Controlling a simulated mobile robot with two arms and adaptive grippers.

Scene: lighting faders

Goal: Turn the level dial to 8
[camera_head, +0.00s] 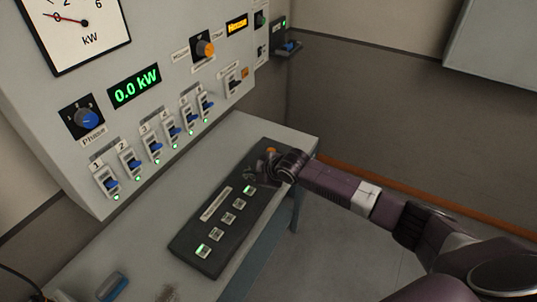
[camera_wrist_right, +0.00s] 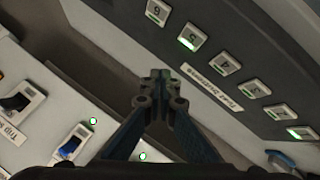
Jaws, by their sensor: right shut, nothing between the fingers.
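No dial reads clearly as the level dial. A blue dial labelled Phase (camera_head: 87,119) is on the wall cabinet, and an orange dial (camera_head: 205,48) is higher up on it. A small orange part (camera_head: 271,150) shows at the far end of the dark desk console (camera_head: 190,241), partly behind my right gripper (camera_head: 262,172). That gripper is over the console's far end. In the wrist view the right gripper (camera_wrist_right: 160,86) has its fingertips together with nothing between them. Whether it touches the console cannot be told. My left gripper is out of view.
Several blue switches with green lamps (camera_head: 156,147) line the cabinet. Console buttons (camera_wrist_right: 189,37) show close in the wrist view. A blue object (camera_head: 112,287) lies on the grey desk (camera_head: 150,262). Floor right of the desk is clear.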

